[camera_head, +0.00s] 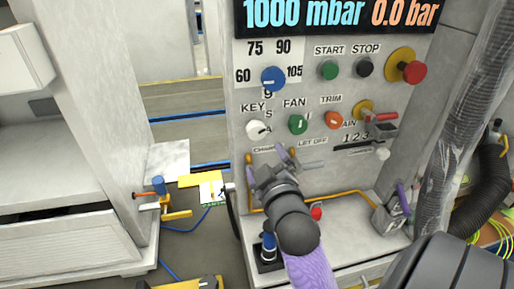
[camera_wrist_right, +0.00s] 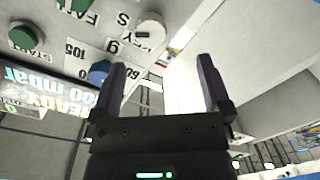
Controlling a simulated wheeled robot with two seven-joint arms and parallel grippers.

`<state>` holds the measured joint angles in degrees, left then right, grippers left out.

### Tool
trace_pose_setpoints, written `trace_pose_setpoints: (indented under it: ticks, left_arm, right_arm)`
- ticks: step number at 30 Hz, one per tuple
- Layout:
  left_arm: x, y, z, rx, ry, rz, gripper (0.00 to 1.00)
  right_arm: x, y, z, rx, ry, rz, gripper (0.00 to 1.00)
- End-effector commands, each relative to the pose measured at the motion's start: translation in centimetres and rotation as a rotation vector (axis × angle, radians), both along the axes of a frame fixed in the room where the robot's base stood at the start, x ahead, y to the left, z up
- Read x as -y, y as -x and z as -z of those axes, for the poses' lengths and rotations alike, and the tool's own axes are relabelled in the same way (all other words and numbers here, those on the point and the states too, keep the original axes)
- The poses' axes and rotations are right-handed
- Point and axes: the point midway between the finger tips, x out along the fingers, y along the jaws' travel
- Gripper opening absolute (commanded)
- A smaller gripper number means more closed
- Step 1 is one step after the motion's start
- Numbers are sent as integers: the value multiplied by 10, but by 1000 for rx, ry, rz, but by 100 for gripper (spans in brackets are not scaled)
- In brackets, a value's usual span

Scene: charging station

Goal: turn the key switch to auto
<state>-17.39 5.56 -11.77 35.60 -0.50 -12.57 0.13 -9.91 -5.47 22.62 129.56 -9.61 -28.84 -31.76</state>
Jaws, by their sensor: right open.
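The key switch (camera_head: 258,130) is a round white knob with a dark slot, under the KEY label on the grey control panel (camera_head: 356,84). Its slot looks roughly level in the head view. The key switch also shows near the top of the right wrist view (camera_wrist_right: 151,29). I cannot read its position words, so its setting is unclear. My right gripper (camera_head: 268,156) is open and empty, just below the key switch and apart from it. In the right wrist view its dark fingers (camera_wrist_right: 160,72) are spread wide. My left gripper is in no view.
A blue selector knob (camera_head: 273,79) sits above the key switch, and a green FAN knob (camera_head: 298,124) to its right. An orange TRIM knob (camera_head: 334,120) and a red-handled valve (camera_head: 380,117) lie farther right. Yellow pipes (camera_head: 345,195) run below.

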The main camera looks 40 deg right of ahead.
Motion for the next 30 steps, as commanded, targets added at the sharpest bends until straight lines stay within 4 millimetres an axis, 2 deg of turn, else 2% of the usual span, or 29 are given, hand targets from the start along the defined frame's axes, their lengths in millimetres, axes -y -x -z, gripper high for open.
trace_pose_setpoints:
  ticks: [2,5,12,15,20,27,28,30]
  left_arm:
    - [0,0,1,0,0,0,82]
    - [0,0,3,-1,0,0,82]
    - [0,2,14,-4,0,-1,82]
    - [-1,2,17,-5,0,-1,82]
    - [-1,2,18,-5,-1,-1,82]
    - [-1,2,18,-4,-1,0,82]
    - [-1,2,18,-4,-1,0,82]
    - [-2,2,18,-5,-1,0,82]
  right_arm:
    - [7,-2,-9,32,37,19,99]
    - [14,-13,-9,37,44,20,99]
    - [40,-61,-8,33,41,19,99]
    - [47,-74,-7,33,38,17,99]
    - [53,-85,-8,31,37,16,99]
    - [53,-86,-9,31,37,16,99]
    - [53,-86,-9,31,37,16,95]
    - [53,-86,-9,31,37,16,80]
